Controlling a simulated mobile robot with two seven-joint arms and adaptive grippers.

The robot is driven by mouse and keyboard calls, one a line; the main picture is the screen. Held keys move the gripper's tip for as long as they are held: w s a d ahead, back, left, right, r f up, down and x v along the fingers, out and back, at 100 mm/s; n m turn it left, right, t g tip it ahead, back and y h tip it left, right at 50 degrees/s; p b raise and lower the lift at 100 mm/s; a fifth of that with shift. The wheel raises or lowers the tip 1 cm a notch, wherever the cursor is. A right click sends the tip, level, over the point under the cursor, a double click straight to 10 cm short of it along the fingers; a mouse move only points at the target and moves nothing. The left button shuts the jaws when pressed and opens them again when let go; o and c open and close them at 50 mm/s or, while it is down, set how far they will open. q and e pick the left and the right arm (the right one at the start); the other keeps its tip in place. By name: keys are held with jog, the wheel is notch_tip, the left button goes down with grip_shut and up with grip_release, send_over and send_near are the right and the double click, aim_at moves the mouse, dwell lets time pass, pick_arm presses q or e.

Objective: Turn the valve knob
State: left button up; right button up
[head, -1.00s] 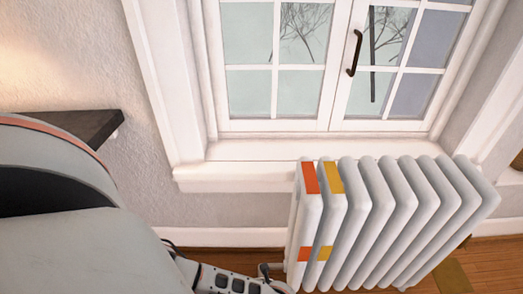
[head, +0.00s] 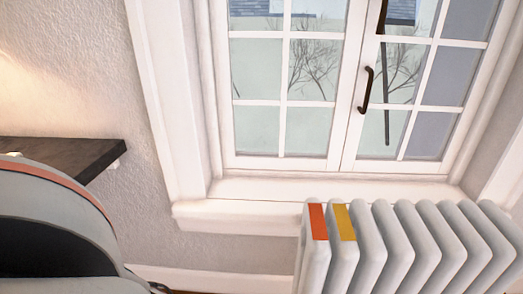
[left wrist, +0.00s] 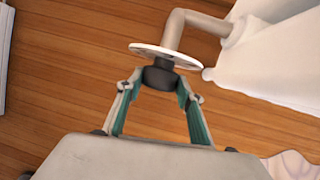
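The valve knob (left wrist: 161,75) is dark and round and shows in the left wrist view, in front of a pale round disc (left wrist: 143,48) on a bent pipe (left wrist: 174,32). My left gripper (left wrist: 159,82) has one finger on each side of the knob, with both fingertips against its sides or nearly so. It appears shut on the knob. The pipe leads to the white radiator (head: 407,243), seen below the window in the head view. The knob and my left gripper are out of the head view. My right gripper is in neither view.
A window with a dark handle (head: 366,90) and a white sill (head: 250,212) is behind the radiator. The radiator has orange and yellow marks at its left end. A dark shelf (head: 85,152) juts from the left wall. Wooden floor (left wrist: 60,60) surrounds the valve.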

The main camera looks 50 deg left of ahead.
pick_arm(q)
jog(key=shift+w+d+g+y, duration=0.15)
jog(key=shift+w+g+y, duration=0.05)
jog(key=shift+g+y, duration=0.2)
jog(key=shift+s+f+m+g+y, duration=0.15)
jog(key=shift+f+m+g+y, duration=0.15)
jog(key=shift+g+y, duration=0.5)
jog(key=shift+r+g, duration=0.15)
jog(key=shift+g, duration=0.15)
jog(key=o, duration=1.1)
jog(key=shift+r, duration=5)
